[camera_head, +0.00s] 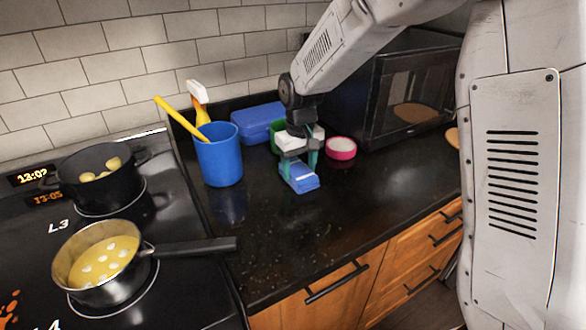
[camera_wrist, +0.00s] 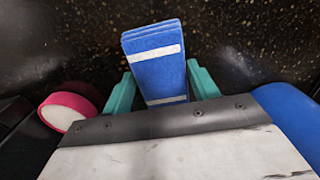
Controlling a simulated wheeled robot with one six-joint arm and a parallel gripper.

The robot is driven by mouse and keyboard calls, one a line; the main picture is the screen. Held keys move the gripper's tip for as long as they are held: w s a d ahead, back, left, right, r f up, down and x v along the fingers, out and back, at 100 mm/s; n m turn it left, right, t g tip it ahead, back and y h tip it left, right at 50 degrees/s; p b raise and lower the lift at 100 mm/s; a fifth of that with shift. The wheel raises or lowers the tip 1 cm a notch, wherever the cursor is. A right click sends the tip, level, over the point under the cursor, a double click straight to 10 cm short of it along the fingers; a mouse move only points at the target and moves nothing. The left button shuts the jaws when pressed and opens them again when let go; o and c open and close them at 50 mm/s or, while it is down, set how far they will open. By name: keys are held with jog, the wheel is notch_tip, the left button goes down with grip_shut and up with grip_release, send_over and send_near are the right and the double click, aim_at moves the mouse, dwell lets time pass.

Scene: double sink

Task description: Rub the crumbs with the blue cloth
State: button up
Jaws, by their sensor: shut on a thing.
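The blue cloth (camera_head: 301,180) is folded into a thick pad with white stripes. My gripper (camera_head: 299,172) is shut on it, with a teal finger on each side. The wrist view shows the cloth (camera_wrist: 155,58) sticking out beyond the fingertips of my gripper (camera_wrist: 162,92). The cloth is at or just above the black counter; I cannot tell if it touches. Small pale specks that look like crumbs (camera_head: 285,247) lie scattered on the counter's front part, nearer the camera than the cloth. Specks also show in the wrist view, hard to tell from the counter's pattern.
A blue utensil cup (camera_head: 219,160) stands left of my gripper. A blue box (camera_head: 258,121), a partly hidden green thing and a pink-rimmed bowl (camera_head: 341,149) are close behind. A microwave (camera_head: 410,100) stands at right. A pan handle (camera_head: 195,246) reaches over the counter's left edge.

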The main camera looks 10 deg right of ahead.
jog(key=shift+w+d, duration=0.5)
jog(key=shift+d, duration=1)
jog(key=shift+w+d, duration=0.5)
jog(key=shift+d, duration=1.05)
jog(key=shift+w+d, duration=0.5)
jog(key=shift+d, duration=1)
notch_tip(320, 180, up, 6)
jog(key=shift+r, duration=0.15)
notch_tip(320, 180, up, 3)
jog(key=shift+f, duration=0.15)
